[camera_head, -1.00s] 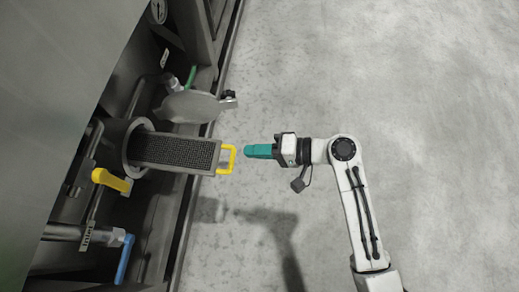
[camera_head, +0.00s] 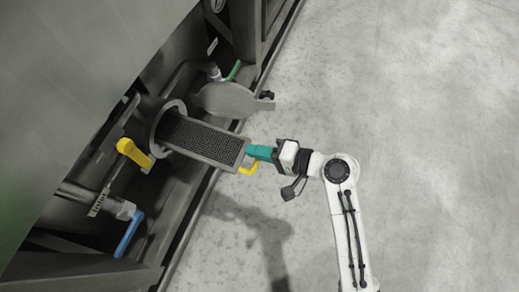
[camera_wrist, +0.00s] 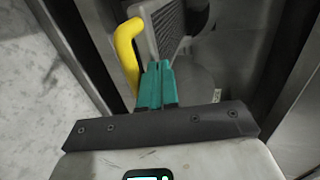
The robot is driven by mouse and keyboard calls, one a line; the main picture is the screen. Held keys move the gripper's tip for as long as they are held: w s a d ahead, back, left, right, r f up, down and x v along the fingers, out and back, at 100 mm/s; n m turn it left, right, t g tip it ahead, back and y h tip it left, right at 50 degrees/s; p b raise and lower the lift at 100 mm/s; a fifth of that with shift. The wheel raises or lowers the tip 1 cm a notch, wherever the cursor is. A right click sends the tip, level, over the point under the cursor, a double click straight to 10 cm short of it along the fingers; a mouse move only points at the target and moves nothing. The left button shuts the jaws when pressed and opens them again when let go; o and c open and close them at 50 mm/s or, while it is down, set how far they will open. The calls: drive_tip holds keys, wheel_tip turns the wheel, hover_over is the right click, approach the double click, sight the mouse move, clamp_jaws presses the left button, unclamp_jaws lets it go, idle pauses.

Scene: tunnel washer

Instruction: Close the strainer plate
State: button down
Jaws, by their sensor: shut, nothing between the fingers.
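The strainer plate (camera_head: 203,141) is a long dark mesh tray, pulled out of a round opening (camera_head: 163,127) in the machine. Its yellow handle (camera_head: 249,168) is at the outer end, partly hidden by my gripper in the head view. My gripper (camera_head: 250,152) has teal fingers, shut and empty, with the tips at the outer end of the plate. In the wrist view the shut fingers (camera_wrist: 156,75) are just right of the yellow handle (camera_wrist: 127,50), in front of the plate's end (camera_wrist: 167,27). I cannot tell whether they touch it.
A grey round lid (camera_head: 227,99) stands open beside the tray. A yellow lever (camera_head: 133,152), a blue lever (camera_head: 128,235) and a green lever (camera_head: 234,70) are on the machine nearby. The floor (camera_head: 410,110) to the right is clear.

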sight(166, 121)
drive_tip(key=w+a, duration=0.3)
drive_tip(key=a, duration=0.5)
drive_tip(key=w+a, duration=0.3)
drive_tip(key=a, duration=0.6)
drive_tip(key=w+a, duration=0.3)
drive_tip(key=a, duration=0.5)
drive_tip(key=shift+w+a, duration=0.1)
drive_tip(key=shift+a, duration=0.1)
